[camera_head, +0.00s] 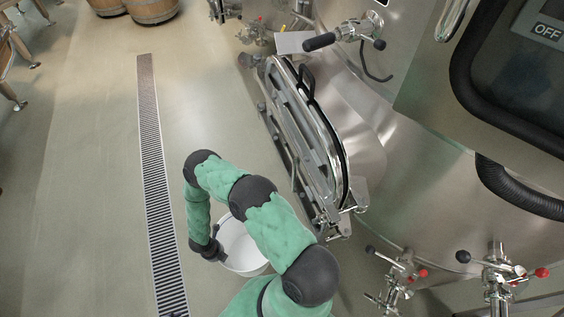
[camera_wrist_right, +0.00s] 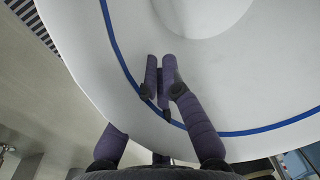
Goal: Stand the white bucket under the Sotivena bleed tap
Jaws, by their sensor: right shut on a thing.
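The white bucket (camera_head: 240,248) is at the lower middle of the head view, partly hidden behind my green right arm. In the right wrist view the bucket (camera_wrist_right: 235,85) fills most of the picture, pale with a blue line round it. My right gripper (camera_wrist_right: 161,62) is shut on its rim, with dark fingers against the white wall. Whether the bucket touches the floor cannot be told. Taps with red-tipped handles (camera_head: 400,274) and (camera_head: 497,272) show at the lower right of the head view. No Sotivena label is readable. My left gripper is not in view.
A steel vat (camera_head: 420,170) with an oval door (camera_head: 310,130) stands to the right of the bucket. A long floor drain grate (camera_head: 152,150) runs left of it. More valve fittings (camera_head: 258,32) are at the top. Barrels (camera_head: 150,8) stand far back. Open floor lies left.

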